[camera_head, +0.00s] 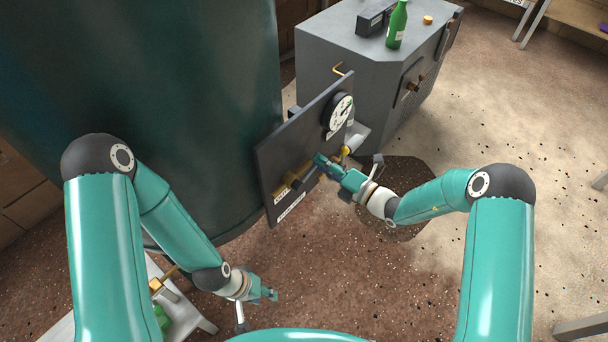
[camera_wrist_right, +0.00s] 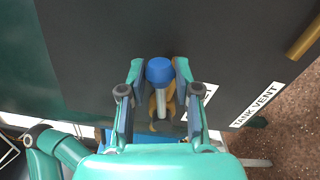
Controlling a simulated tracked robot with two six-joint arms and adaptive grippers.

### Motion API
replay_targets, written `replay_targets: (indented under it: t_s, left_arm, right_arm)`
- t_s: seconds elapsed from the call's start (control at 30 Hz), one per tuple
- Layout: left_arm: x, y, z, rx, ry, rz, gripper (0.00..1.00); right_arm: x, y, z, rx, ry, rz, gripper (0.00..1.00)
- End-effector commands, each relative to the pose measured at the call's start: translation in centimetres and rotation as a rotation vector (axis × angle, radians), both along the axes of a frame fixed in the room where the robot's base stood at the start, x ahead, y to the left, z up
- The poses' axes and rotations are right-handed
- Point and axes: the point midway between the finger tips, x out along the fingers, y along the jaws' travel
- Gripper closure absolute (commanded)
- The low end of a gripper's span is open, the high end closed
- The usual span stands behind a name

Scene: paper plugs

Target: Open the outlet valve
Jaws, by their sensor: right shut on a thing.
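A dark panel (camera_head: 282,150) with a round gauge (camera_head: 340,112) and brass fittings (camera_head: 292,181) stands in front of a large dark green tank (camera_head: 150,90). My right gripper (camera_head: 320,162) is at the panel. In the right wrist view its fingers are closed around a pale lever with a blue knob (camera_wrist_right: 160,70), in front of a brass valve body (camera_wrist_right: 165,106). The label beside this valve is mostly hidden by a finger, so I cannot read it. My left gripper (camera_head: 267,294) hangs low at the left, away from the panel; its fingers are too small to judge.
A "TANK VENT" label (camera_wrist_right: 258,106) and a brass pipe (camera_wrist_right: 304,40) are right of the held lever. A grey cabinet (camera_head: 350,60) bearing a green bottle (camera_head: 397,24) stands behind the panel. A low bench (camera_head: 185,312) is near my left arm. Floor at the right is open.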

Motion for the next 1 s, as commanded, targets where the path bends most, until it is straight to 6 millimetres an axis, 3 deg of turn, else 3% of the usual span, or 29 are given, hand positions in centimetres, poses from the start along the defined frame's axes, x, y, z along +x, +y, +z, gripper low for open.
replay_targets:
  t_s: [1.0]
  left_arm:
    - [0.0, 0.0, -0.5, 0.000, 0.000, 0.000, 0.60]
  right_arm:
    - [0.2, -0.1, -2.3, 0.159, 0.222, 0.003, 0.87]
